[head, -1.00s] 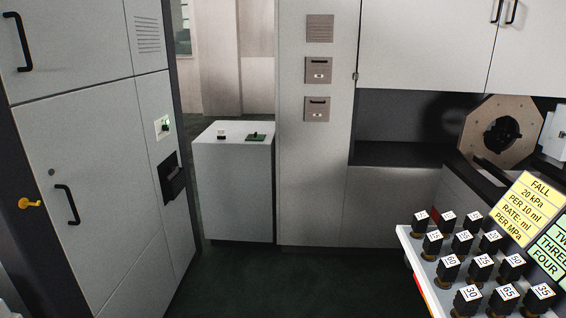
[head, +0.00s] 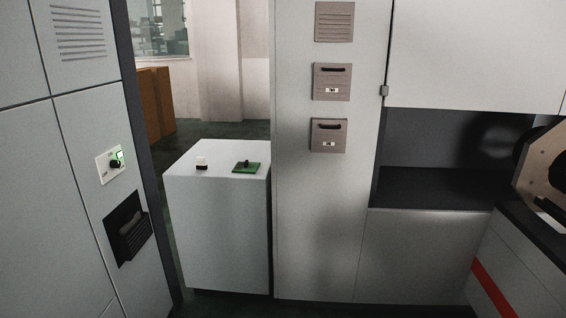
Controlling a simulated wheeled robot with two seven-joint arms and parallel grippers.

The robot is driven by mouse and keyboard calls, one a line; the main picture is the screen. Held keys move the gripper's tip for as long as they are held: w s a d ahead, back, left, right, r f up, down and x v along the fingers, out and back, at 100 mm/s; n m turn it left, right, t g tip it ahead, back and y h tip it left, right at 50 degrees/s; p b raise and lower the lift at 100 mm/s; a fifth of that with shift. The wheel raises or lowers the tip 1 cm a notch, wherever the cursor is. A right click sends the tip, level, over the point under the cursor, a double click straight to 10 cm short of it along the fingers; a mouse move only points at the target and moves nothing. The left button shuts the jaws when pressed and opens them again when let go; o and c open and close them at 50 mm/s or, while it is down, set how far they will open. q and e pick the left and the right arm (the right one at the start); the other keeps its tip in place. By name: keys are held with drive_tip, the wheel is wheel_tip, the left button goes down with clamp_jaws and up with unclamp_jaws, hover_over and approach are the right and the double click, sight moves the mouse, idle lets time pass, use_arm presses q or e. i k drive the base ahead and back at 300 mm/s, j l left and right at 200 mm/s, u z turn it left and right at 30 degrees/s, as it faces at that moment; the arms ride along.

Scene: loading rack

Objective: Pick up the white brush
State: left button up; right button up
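A small white-topped item with a dark base (head: 201,164) stands on top of the white cabinet (head: 215,225), left of centre in the head view. It may be the white brush, but it is too small to tell. Right of it on the same top lies a green flat piece with a dark knob (head: 246,167). Neither of my grippers shows in the head view.
A tall grey cabinet with a green-lit switch (head: 116,163) stands at the left. A grey column with vents (head: 331,136) stands right of the white cabinet. Dark floor shows by the gap at left (head: 195,130). A counter with a round device (head: 540,175) is at the right.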

sight(200, 165)
drive_tip(key=i+l+u, duration=0.1)
drive_tip(key=i, duration=1.6)
